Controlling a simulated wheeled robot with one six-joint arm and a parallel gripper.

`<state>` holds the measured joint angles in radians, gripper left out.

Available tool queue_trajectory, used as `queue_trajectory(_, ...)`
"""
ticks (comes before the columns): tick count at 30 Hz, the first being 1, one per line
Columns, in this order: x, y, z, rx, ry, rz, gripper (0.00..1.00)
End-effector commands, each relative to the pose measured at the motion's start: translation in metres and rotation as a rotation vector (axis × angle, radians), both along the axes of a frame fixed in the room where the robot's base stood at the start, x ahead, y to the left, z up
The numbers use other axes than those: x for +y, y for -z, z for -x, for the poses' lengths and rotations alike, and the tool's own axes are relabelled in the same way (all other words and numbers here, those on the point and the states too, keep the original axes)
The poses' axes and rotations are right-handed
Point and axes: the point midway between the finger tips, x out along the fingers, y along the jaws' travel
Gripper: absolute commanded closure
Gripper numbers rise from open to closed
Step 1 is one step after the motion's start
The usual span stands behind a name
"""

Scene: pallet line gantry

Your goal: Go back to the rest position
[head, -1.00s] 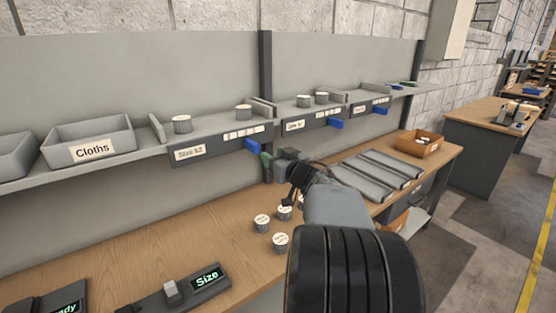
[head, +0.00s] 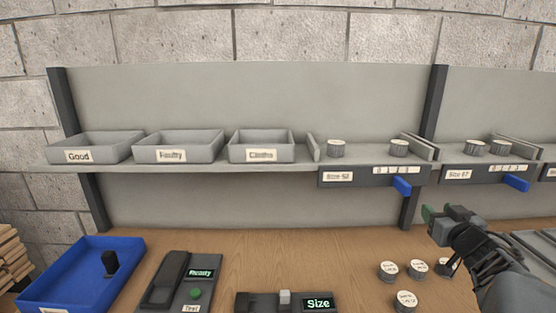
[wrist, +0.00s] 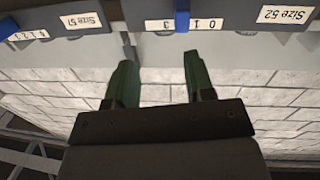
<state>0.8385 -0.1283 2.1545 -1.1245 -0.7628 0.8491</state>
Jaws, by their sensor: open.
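My gripper (head: 432,212) is at the right of the head view, above the wooden bench and just below the shelf with the size lanes. In the wrist view its two green fingers (wrist: 156,82) stand apart with nothing between them. Past the fingers, the wrist view shows the shelf fronts upside down, with a Size 52 label (wrist: 285,15), a Size 57 label (wrist: 80,21) and a blue tab (wrist: 182,16). My gripper is clear of the several round white-topped parts (head: 388,270) on the bench below it.
Grey trays marked Good (head: 80,156), Faulty (head: 172,156) and Cloths (head: 262,155) stand on the shelf (head: 210,169). On the bench are a blue tray (head: 45,285) holding a black part, a Ready tester (head: 185,285) and a Size gauge (head: 285,301). The bench middle (head: 310,255) is clear.

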Motion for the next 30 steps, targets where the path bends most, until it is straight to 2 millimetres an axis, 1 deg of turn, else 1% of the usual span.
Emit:
queue_trajectory(2, -0.022, 0.016, 0.008, 0.070, 0.135, 0.024, 0.51)
queue_trajectory(3, -0.035, 0.026, 0.016, 0.120, 0.222, 0.028, 0.51)
queue_trajectory(4, -0.043, 0.035, 0.023, 0.165, 0.288, 0.029, 0.51)
queue_trajectory(6, -0.050, 0.054, 0.040, 0.285, 0.417, 0.014, 0.51)
queue_trajectory(8, -0.042, 0.072, 0.053, 0.406, 0.491, -0.013, 0.51)
queue_trajectory(9, -0.031, 0.083, 0.060, 0.493, 0.518, -0.039, 0.51)
queue_trajectory(11, -0.007, 0.101, 0.073, 0.629, 0.536, -0.082, 0.51)
queue_trajectory(12, 0.015, 0.112, 0.080, 0.724, 0.522, -0.115, 0.51)
queue_trajectory(14, 0.054, 0.127, 0.092, 0.865, 0.470, -0.165, 0.51)
queue_trajectory(15, 0.082, 0.134, 0.101, 0.953, 0.418, -0.194, 0.51)
queue_trajectory(17, 0.122, 0.142, 0.113, 1.062, 0.331, -0.230, 0.51)
queue_trajectory(18, 0.146, 0.145, 0.121, 1.121, 0.271, -0.248, 0.51)
queue_trajectory(20, 0.180, 0.146, 0.131, 1.188, 0.180, -0.265, 0.51)
queue_trajectory(21, 0.200, 0.146, 0.137, 1.217, 0.126, -0.272, 0.51)
queue_trajectory(24, 0.235, 0.140, 0.143, 1.222, 0.022, -0.261, 0.51)
queue_trajectory(27, 0.253, 0.133, 0.143, 1.206, -0.042, -0.218, 0.51)
queue_trajectory(30, 0.262, 0.128, 0.143, 1.194, -0.079, -0.190, 0.51)
